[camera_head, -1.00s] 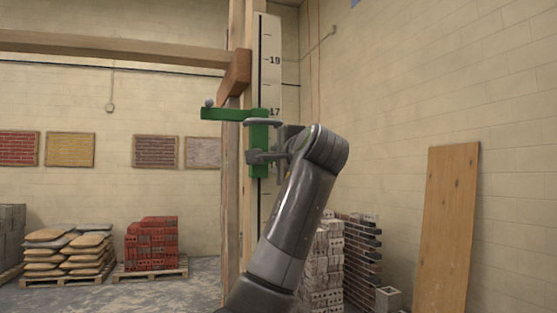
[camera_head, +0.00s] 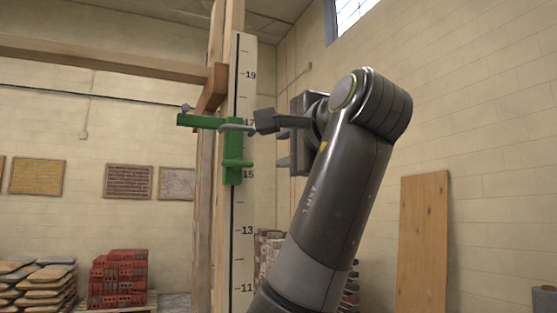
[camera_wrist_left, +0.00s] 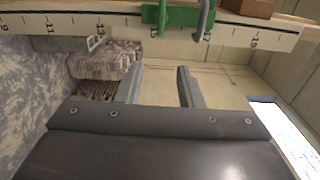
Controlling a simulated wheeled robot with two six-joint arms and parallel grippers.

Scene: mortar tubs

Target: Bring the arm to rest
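My left gripper (camera_head: 273,141) is open and empty, just right of the marked board in the head view. In the left wrist view its two fingers (camera_wrist_left: 160,70) stand apart with nothing between them. A green clamp (camera_head: 232,167) with a grey lever sits on the white numbered board (camera_head: 241,205), near marks 15 to 17. The upper finger overlaps the lever's right end in the picture; I cannot tell from there whether they touch. In the left wrist view the clamp (camera_wrist_left: 178,17) lies beyond the fingertips, apart from them. My right gripper is not in view.
A wooden post (camera_head: 203,220) and beam (camera_head: 110,57) stand left of the board. A plywood sheet (camera_head: 423,245) leans on the right wall. Red bricks (camera_head: 118,280) and stacked bags (camera_head: 35,283) are at the back left. Brick stacks (camera_head: 268,252) stand behind my arm.

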